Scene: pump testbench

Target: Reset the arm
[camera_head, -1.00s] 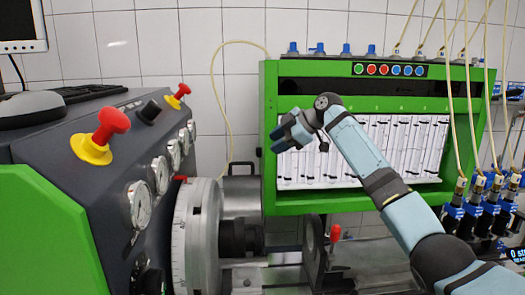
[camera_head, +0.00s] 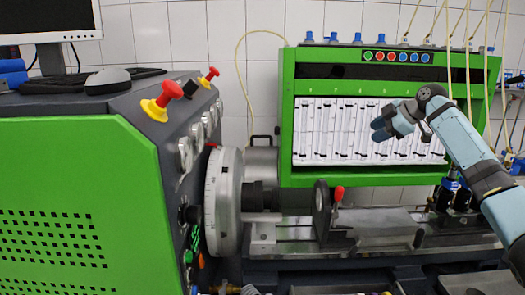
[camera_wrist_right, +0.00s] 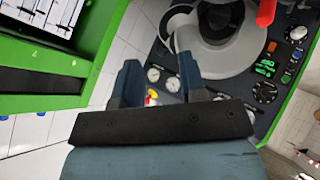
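My right arm (camera_head: 462,140) comes in from the right edge of the head view, bent at the wrist, with its blue-grey links raised. My right gripper (camera_head: 383,126) is in front of the white gauge panel, pointing left, clear of the bench and holding nothing. In the right wrist view the two dark blue fingers of the right gripper (camera_wrist_right: 160,62) stand apart with an empty gap between them. My left arm and left gripper are in neither view.
A green-sided console (camera_head: 75,200) with red-and-yellow knobs (camera_head: 162,101) stands at left. A round metal flange (camera_head: 224,200) and a red-tipped lever (camera_head: 339,193) sit on the bench. The green-framed panel (camera_head: 288,120) is behind my gripper; hoses hang at right.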

